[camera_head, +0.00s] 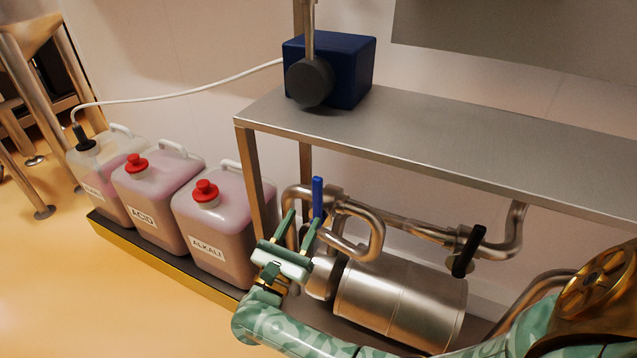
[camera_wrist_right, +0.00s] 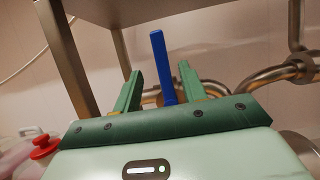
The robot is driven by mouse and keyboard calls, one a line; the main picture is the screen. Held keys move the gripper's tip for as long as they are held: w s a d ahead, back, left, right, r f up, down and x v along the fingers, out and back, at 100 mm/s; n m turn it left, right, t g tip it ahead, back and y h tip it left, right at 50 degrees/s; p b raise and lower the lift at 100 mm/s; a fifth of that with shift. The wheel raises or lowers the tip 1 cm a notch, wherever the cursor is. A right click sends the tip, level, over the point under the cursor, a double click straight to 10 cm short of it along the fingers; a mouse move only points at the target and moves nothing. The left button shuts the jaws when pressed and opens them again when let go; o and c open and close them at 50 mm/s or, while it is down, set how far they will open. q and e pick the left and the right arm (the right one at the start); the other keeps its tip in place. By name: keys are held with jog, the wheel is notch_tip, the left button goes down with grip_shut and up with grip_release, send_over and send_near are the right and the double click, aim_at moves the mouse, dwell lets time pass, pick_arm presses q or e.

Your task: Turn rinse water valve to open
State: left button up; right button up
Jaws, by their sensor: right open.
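A valve with a blue lever handle (camera_head: 318,196) stands on the steel pipework below the shelf. The handle points upward, and no label shows on it. My right gripper (camera_head: 301,217) is open and close to this handle, with its fingers pointing up toward it. In the right wrist view the blue handle (camera_wrist_right: 161,62) appears between the two green fingers (camera_wrist_right: 160,72), with a gap on each side. I cannot tell whether the handle is fully between them in depth. A second valve with a black lever handle (camera_head: 468,251) sits farther right on the pipe, tilted. My left gripper is not in view.
A steel shelf (camera_head: 440,135) overhangs the pipes and carries a blue pump box (camera_head: 345,70). A steel cylinder (camera_head: 400,303) lies below the pipes. Canisters marked acid (camera_head: 158,195) and alkali (camera_head: 215,235), and another one, stand on a tray to the left.

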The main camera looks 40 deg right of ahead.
aim_at(315, 195)
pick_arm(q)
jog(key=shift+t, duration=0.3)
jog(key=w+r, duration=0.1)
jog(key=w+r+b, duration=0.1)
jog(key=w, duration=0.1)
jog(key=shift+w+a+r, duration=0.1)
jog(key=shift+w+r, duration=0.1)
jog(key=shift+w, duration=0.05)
pick_arm(e)
jog(key=x, duration=1)
jog(key=shift+w+d, duration=0.1)
jog(key=shift+d, duration=0.1)
grip_shut()
